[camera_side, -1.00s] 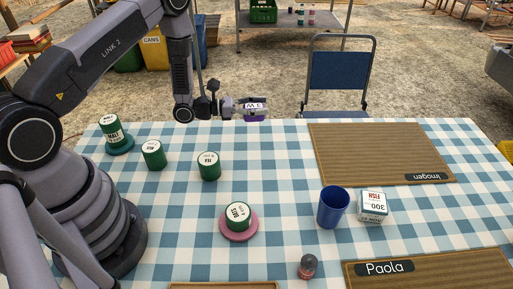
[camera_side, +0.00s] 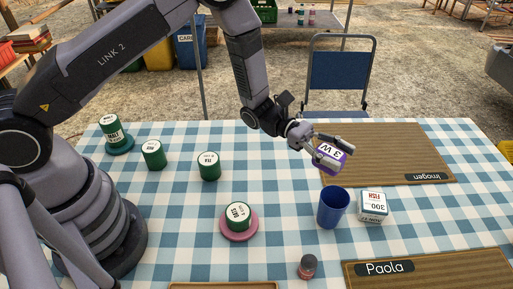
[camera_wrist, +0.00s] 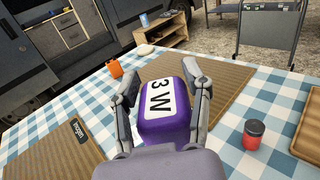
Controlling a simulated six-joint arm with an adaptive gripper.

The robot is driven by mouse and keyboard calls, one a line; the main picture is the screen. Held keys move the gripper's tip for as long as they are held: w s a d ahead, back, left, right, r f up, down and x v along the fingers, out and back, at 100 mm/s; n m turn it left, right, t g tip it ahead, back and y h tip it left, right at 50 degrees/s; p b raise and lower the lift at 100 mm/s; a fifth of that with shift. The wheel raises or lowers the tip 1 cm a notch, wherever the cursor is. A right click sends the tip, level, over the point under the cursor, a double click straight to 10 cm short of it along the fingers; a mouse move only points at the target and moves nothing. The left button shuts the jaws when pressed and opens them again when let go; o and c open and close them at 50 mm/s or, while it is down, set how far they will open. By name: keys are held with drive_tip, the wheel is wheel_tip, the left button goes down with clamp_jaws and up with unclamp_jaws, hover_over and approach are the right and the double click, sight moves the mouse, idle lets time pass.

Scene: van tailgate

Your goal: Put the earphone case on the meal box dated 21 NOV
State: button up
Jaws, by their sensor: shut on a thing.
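My gripper (camera_side: 329,157) is shut on a purple block with rounded edges and a white label reading "3 W" (camera_wrist: 158,118). The purple block also shows in the side view (camera_side: 327,160). It is held tilted in the air, in front of the near left corner of the mat named Imogen (camera_side: 385,165) in the picture. In the wrist view a finger lies along each side of it. I see no meal box dated 21 NOV, and I cannot make out any other thing that is clearly an earphone case.
Several green tins, one on a pink coaster (camera_side: 239,236), stand left.

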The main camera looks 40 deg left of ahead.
drive_tip(key=w+d+f, duration=0.8)
drive_tip(key=w+d, duration=0.1)
drive_tip(key=shift+w+f, duration=0.1)
drive_tip(key=shift+f, duration=0.05)
drive_tip(key=shift+w+d+f, duration=0.35)
drive_tip(key=shift+w+f, duration=0.1)
drive_tip(key=shift+f, duration=0.2)
drive_tip(key=shift+w+f, duration=0.1)
drive_tip(key=shift+f, duration=1.5)
drive_tip(key=shift+f, duration=0.2)
drive_tip(key=o, duration=1.2)
drive_tip(key=shift+o, duration=0.2)
